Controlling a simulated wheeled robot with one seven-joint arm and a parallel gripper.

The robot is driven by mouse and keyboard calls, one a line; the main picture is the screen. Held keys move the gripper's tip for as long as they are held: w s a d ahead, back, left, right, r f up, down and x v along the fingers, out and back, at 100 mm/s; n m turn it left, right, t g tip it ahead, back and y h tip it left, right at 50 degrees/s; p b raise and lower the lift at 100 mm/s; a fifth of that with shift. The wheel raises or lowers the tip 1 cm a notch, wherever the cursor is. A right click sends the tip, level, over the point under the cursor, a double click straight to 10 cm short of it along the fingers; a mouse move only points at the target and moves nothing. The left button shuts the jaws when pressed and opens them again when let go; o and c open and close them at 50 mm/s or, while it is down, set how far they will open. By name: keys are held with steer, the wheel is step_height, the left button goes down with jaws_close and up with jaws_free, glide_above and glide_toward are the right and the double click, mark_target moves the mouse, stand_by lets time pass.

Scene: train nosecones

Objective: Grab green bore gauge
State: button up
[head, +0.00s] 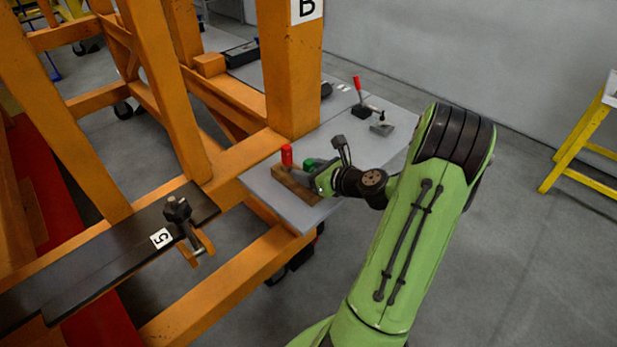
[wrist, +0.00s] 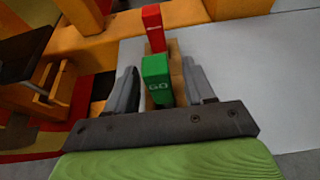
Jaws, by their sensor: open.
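The green bore gauge (wrist: 157,80), marked "GO", shows in the wrist view between the two open fingers of my gripper (wrist: 165,88). There are gaps between its sides and the fingers. In the head view its green end (head: 312,163) shows just in front of my gripper (head: 322,178), which partly hides it. A red end (wrist: 153,27) stands just beyond the green one in the wrist view. The red end also shows upright in the head view (head: 287,156). Both are at a brown wooden block (head: 296,186) on the grey table.
The grey table (head: 270,190) sits against an orange frame (head: 290,90) with a "B" sign. A red-handled clamp (head: 358,92) and a small grey block (head: 381,128) stand farther back. A dark rail with a "5" tag (head: 100,262) lies at left.

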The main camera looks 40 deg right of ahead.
steer(key=shift+w, duration=0.1)
jaws_close()
stand_by(0.3)
